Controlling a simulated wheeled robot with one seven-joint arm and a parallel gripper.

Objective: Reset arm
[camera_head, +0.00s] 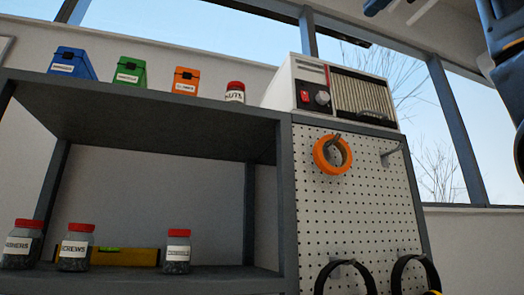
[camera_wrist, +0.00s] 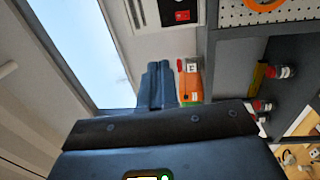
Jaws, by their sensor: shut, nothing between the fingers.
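My gripper (camera_wrist: 158,83) shows in the wrist view. Its two dark blue-grey fingers are together with nothing between them. It is held up in front of the window and wall, apart from the shelf. In the head view, part of my blue and black arm (camera_head: 506,60) hangs at the top right edge. The gripper cannot be made out clearly there.
A grey shelf (camera_head: 190,109) carries blue (camera_head: 70,64), green (camera_head: 129,73) and orange boxes (camera_head: 186,80), a nuts jar (camera_head: 235,92) and a white heater-like device (camera_head: 330,90). Red-lidded jars (camera_head: 75,247) stand lower. Orange tape (camera_head: 332,154) hangs on the pegboard (camera_head: 360,215).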

